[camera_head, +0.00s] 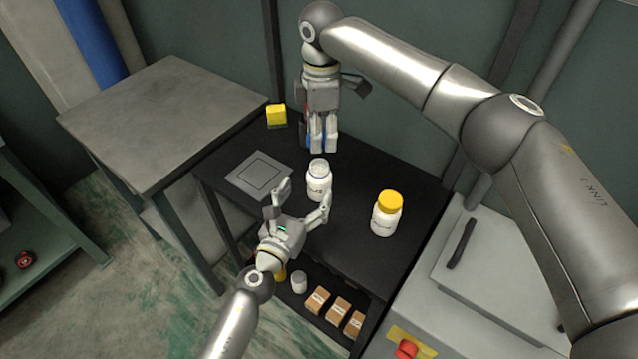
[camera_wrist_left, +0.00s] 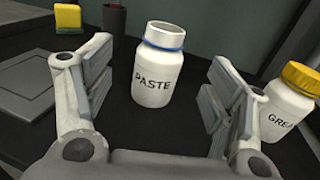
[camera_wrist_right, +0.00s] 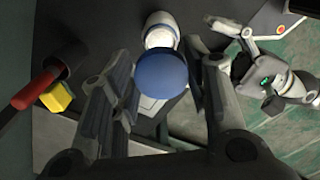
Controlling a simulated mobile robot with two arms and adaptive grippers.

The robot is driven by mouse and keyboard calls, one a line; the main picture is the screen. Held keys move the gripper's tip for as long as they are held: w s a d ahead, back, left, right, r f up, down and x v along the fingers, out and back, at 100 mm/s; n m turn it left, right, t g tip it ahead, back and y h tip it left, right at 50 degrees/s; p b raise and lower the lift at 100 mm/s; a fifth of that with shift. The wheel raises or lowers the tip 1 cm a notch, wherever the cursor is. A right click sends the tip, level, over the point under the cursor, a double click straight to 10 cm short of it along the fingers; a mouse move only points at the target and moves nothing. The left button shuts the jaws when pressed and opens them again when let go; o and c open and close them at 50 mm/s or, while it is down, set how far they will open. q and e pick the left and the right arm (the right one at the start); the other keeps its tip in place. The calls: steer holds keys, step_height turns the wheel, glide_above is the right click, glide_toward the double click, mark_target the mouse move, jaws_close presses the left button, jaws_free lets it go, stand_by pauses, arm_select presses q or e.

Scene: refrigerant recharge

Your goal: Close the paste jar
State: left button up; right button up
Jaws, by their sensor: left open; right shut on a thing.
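The white paste jar (camera_head: 318,182) stands upright on the black table, with no lid on its mouth. In the left wrist view the jar (camera_wrist_left: 157,78), labelled PASTE with a blue ring at its neck, stands beyond and between the fingers. My left gripper (camera_head: 305,196) is open, its fingers spread near the jar. My right gripper (camera_head: 323,150) points down behind the jar. In the right wrist view it is shut on a blue lid (camera_wrist_right: 162,75), which partly covers the view of the jar (camera_wrist_right: 160,30).
A jar with a yellow lid (camera_head: 386,214) stands right of the paste jar. A grey square plate (camera_head: 240,180) lies at left. A yellow sponge (camera_head: 276,114) is at the back left, near a dark cup (camera_wrist_left: 113,18). Boxes (camera_head: 338,310) sit on the lower shelf.

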arm_select(q)
steer(key=shift+d, duration=0.1)
steer(key=shift+x, duration=3.75)
steer(key=c, duration=1.5)
steer(key=shift+c, duration=0.2)
arm_select(e)
glide_above(322, 169)
steer(key=shift+w+f, duration=0.1)
steer(key=shift+f, duration=2.35)
steer(key=shift+f, duration=0.1)
steer(key=shift+f, duration=0.8)
steer(key=shift+f, duration=0.4)
